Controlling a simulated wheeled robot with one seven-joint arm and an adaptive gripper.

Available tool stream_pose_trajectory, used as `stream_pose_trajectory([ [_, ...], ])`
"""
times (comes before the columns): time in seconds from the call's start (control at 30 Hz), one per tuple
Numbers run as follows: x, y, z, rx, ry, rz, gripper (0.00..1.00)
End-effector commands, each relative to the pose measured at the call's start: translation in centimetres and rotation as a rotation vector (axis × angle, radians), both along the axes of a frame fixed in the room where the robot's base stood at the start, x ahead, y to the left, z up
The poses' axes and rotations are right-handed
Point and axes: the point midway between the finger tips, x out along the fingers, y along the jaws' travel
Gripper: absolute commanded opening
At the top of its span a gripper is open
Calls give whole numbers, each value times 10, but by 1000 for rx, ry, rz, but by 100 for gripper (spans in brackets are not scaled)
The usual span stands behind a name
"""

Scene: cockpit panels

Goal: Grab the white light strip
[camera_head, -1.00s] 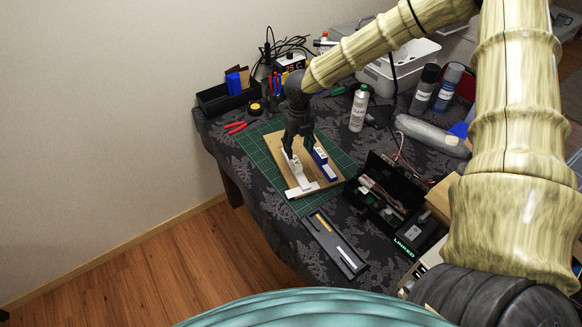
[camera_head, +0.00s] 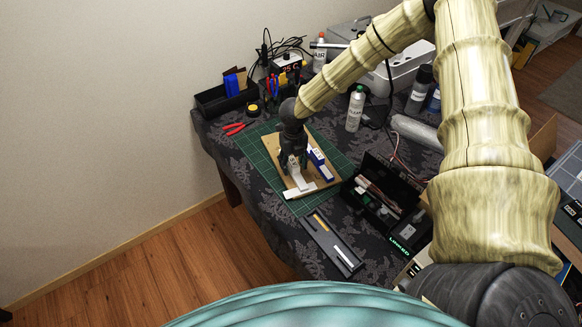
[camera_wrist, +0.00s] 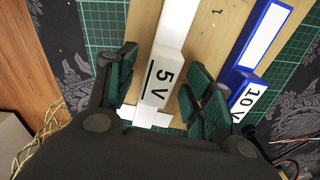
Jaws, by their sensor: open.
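A white bar (camera_wrist: 164,72) marked "5 V" lies along the wooden board in the wrist view; its lower end is over a white crosspiece (camera_wrist: 142,115). It is partly hidden by my gripper in the head view, where its near end (camera_head: 297,184) shows. My gripper (camera_wrist: 158,92) is open, with its dark green finger pads on either side of the 5 V bar; I cannot tell whether they touch it. In the head view my gripper (camera_head: 293,168) points down over the board. A black holder (camera_head: 332,243) near the table's front edge holds a small white strip (camera_head: 344,256).
A blue-and-white bar (camera_wrist: 250,65) marked "10 V" lies close to the right of my gripper. The wooden board (camera_head: 327,182) rests on a green cutting mat (camera_head: 258,157). An open black box (camera_head: 383,207) is to the right; red pliers (camera_head: 234,128) are at left.

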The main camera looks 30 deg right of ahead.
Motion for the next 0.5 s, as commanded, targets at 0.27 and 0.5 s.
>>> stream_pose_trajectory([
  [0.27, 0, 0, -3, 0, -1, 1, 52],
  [0.5, 0, 1, -3, 0, -1, 1, 19],
])
